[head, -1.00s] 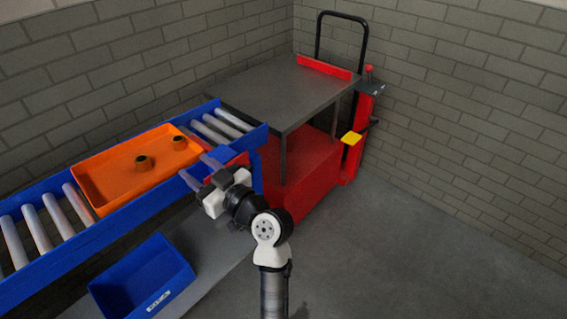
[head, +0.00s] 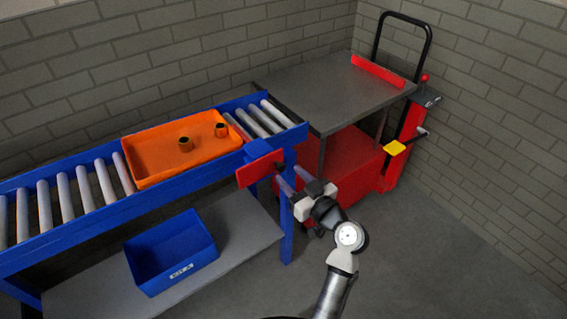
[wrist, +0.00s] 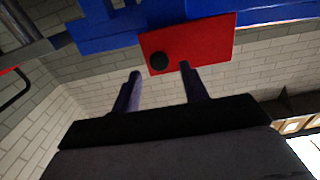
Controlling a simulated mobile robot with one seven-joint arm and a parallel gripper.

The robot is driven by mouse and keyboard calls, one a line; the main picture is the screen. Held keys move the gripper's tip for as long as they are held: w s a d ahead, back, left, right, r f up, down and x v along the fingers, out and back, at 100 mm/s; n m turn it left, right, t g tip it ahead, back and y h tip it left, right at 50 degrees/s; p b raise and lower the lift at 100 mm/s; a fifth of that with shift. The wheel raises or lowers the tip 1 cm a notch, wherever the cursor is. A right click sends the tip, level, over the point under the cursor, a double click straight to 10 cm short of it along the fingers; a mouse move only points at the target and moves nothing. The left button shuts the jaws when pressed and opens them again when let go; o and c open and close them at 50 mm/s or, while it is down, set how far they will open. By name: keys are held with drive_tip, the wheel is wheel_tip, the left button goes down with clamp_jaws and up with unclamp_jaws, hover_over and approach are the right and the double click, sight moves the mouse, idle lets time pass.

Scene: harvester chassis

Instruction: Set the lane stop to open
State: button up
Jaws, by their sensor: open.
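The lane stop shows as a red plate (head: 260,168) on a blue block (head: 257,150) at the near side of the roller conveyor, close to its right end. A narrow red bar (head: 238,127) lies across the rollers just right of the orange tray. In the wrist view the red plate (wrist: 205,43) carries a round black knob (wrist: 158,61). My gripper (head: 293,179) is open and empty, just right of the plate. In the wrist view the knob sits between my gripper's (wrist: 160,72) fingertips in the picture; I cannot tell if they touch it.
The orange tray (head: 150,170) with two dark-holed round parts rests on the rollers. A blue bin (head: 150,274) stands on the grey shelf below. A red cart with a grey top (head: 325,95) stands against the conveyor's right end. The floor at right is clear.

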sight(283, 168)
drive_tip(key=shift+p+x, duration=0.5)
drive_tip(key=shift+x, duration=1.65)
drive_tip(key=shift+c, duration=0.3)
clamp_jaws()
